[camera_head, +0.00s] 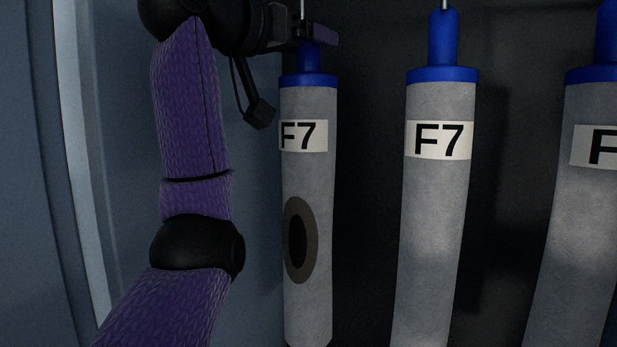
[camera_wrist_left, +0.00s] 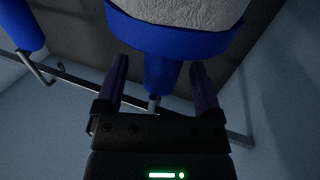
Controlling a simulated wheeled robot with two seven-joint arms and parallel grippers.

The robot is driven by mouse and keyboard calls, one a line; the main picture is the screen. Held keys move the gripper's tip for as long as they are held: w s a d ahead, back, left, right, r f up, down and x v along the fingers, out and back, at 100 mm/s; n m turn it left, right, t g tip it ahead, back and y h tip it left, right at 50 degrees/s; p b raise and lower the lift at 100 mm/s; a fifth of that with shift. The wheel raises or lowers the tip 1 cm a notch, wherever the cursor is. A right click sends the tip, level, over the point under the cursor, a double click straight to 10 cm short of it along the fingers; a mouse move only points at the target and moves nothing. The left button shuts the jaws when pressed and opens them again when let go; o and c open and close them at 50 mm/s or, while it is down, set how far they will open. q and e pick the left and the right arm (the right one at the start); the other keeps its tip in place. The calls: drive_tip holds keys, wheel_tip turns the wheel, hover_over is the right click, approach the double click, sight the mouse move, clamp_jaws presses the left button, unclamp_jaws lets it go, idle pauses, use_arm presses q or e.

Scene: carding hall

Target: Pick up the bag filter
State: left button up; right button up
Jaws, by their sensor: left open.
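Several grey bag filters with blue caps hang in a row. The leftmost bag filter (camera_head: 308,190) has an F7 label and a dark oval patch with a black centre on its side. A middle bag filter (camera_head: 430,220) has an F7 label and no visible patch. My left gripper (camera_head: 312,35) is at the blue neck of the leftmost one. In the left wrist view my left gripper (camera_wrist_left: 160,80) is open, its two purple fingers on either side of the blue neck (camera_wrist_left: 161,76). I cannot tell whether they touch it. My right gripper is not in view.
A third bag filter (camera_head: 580,230) hangs at the right edge, its label cut off. Thin metal hangers hold the filters from above. A blue-grey wall (camera_head: 110,120) is close on the left. Dark gaps separate the filters.

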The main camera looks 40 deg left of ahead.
use_arm(q)
drive_tip(key=w, duration=0.3)
drive_tip(key=shift+w+p, duration=0.1)
drive_tip(key=shift+p, duration=0.2)
drive_tip(key=shift+s, duration=0.25)
drive_tip(key=shift+c, duration=0.7)
drive_tip(key=shift+w, duration=0.15)
drive_tip(key=c, duration=0.5)
clamp_jaws()
